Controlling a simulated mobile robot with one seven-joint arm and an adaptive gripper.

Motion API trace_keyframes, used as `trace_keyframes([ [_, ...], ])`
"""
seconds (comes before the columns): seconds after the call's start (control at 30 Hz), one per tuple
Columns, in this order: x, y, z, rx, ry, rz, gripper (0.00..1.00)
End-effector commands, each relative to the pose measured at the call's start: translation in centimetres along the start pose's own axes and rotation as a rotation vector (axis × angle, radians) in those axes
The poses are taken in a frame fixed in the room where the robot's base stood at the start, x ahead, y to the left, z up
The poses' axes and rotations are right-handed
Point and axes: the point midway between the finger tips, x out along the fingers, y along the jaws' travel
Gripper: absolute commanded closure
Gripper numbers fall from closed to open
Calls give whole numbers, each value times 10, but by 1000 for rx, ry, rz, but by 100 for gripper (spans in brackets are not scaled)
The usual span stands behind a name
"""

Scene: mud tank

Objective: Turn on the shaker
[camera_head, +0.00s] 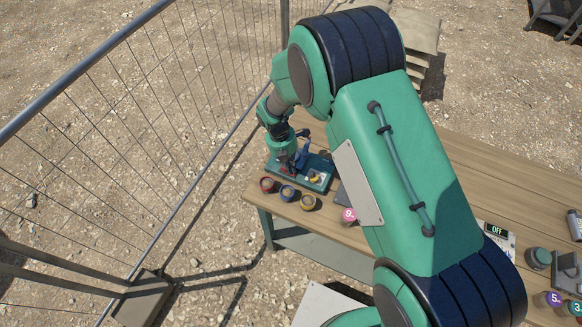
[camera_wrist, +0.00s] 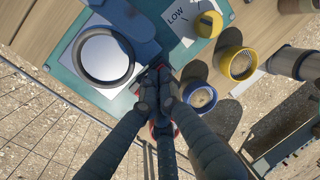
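The shaker appears to be the teal-based device (camera_head: 319,184) at the left end of the table. In the wrist view its teal base (camera_wrist: 65,72) carries a round white disc in a grey ring (camera_wrist: 104,57), a blue upright part (camera_wrist: 128,20) and a yellow knob (camera_wrist: 208,24) beside a "LOW" label (camera_wrist: 176,15). The knob also shows in the head view (camera_head: 314,178). My gripper (camera_wrist: 157,76) has its fingertips together over the base's near edge, beside the disc and apart from the knob. I see nothing between the fingertips. In the head view my gripper (camera_head: 286,163) is partly unclear against the device.
A red cup (camera_head: 267,184), blue cup (camera_head: 288,193) and yellow cup (camera_head: 308,202) stand along the table's front edge. A pink-lidded jar (camera_head: 349,214) stands to their right. A device reading "OFF" (camera_head: 497,230) is farther right. A wire fence (camera_head: 150,120) runs at left.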

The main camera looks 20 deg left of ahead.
Motion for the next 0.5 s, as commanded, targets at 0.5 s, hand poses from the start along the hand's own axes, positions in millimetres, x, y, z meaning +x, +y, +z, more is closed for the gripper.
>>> trace_keyframes([
  [0.5,12,11,-10,-3,10,-2,100],
])
